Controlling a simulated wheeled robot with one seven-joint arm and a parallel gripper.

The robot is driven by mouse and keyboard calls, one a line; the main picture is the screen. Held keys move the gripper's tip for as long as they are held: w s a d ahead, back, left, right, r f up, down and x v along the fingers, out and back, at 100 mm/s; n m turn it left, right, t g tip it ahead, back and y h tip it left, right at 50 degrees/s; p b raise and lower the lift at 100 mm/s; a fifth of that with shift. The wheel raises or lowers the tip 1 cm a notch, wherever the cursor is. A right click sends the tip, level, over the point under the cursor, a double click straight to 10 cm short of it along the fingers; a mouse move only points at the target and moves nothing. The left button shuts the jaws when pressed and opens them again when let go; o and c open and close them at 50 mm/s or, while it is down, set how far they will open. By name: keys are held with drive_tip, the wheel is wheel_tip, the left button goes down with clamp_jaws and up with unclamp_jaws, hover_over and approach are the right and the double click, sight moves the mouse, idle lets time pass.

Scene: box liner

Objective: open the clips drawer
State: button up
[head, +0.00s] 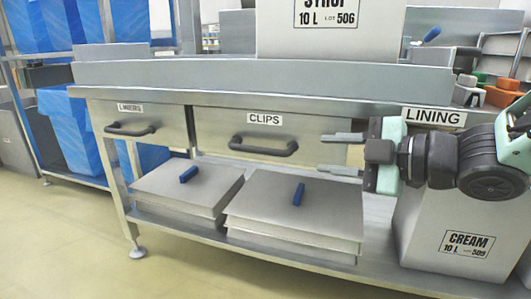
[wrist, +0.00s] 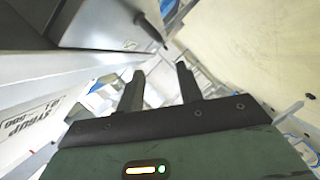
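The clips drawer (head: 215,126) is a grey metal front under the bench top, with a "CLIPS" label (head: 264,119) and a dark bar handle (head: 263,149). Its front looks flush with the bench, so it appears closed. My gripper (head: 338,154) is to the right of the handle, its two fingers apart and pointing left. Nothing is between the fingers. The fingers overlap the right end of the drawer front in the head view; I cannot tell their exact distance from it. In the wrist view my gripper (wrist: 160,85) is also open and empty, with a dark bar (wrist: 151,29) ahead.
The liners drawer (head: 170,125) with its own handle (head: 130,130) is at left. Grey lidded boxes (head: 190,188) stand on the lower shelf. A cream container (head: 450,235) is below my arm. A syrup container (head: 330,40) is on the bench. Floor in front is clear.

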sight(271, 151)
drive_tip(key=p+x, duration=0.3)
drive_tip(key=x, duration=1.1)
drive_tip(key=shift+w+a+f, duration=0.2)
drive_tip(key=shift+a+f, duration=0.05)
drive_tip(key=shift+w+a, duration=0.25)
drive_tip(key=shift+a, duration=0.1)
clamp_jaws()
